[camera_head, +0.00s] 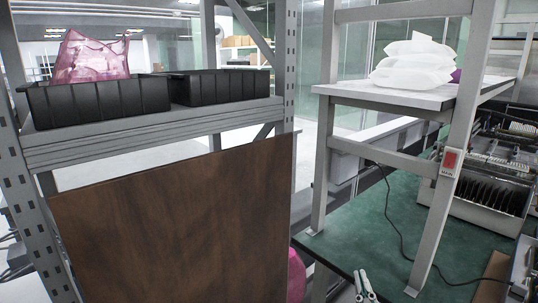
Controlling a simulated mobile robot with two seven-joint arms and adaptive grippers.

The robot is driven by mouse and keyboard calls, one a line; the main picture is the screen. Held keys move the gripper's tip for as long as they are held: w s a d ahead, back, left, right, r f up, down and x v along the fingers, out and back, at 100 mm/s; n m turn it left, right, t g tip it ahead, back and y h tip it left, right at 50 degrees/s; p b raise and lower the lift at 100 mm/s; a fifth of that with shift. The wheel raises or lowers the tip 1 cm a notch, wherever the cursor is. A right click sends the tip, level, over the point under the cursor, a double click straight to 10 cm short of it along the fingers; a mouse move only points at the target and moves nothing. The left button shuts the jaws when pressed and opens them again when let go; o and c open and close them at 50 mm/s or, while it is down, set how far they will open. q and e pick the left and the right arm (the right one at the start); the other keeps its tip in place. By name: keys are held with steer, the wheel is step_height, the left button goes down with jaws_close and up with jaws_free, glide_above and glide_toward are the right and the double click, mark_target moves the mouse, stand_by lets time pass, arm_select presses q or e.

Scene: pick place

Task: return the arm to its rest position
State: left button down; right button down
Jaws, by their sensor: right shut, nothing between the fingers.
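My right gripper (361,274) shows at the bottom edge, right of centre, as two pale fingers pointing up. Its fingers are shut and hold nothing. It appears in front of the green work surface (395,225), to the right of a large brown wooden board (170,225). The rest of the gripper is cut off by the frame. My left gripper is not in view.
A grey rack shelf (160,128) at the left holds two black bins (98,100), one with a pink bag (90,60). A white raised shelf (395,93) bears several white bags (413,65). A machine (485,180) stands at the right. A pink object (296,276) is partly hidden behind the board.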

steer(key=s+a+f+g+y, duration=0.1)
steer(key=s+f+g, duration=0.5)
steer(key=s+f, duration=0.5)
steer(key=s+f+g+y+p, duration=0.1)
steer(key=s+f+g, duration=0.5)
steer(key=f, duration=1.3)
steer(key=s, duration=0.4)
steer(key=shift+s+a+m, duration=0.3)
steer(key=shift+s+a, duration=0.05)
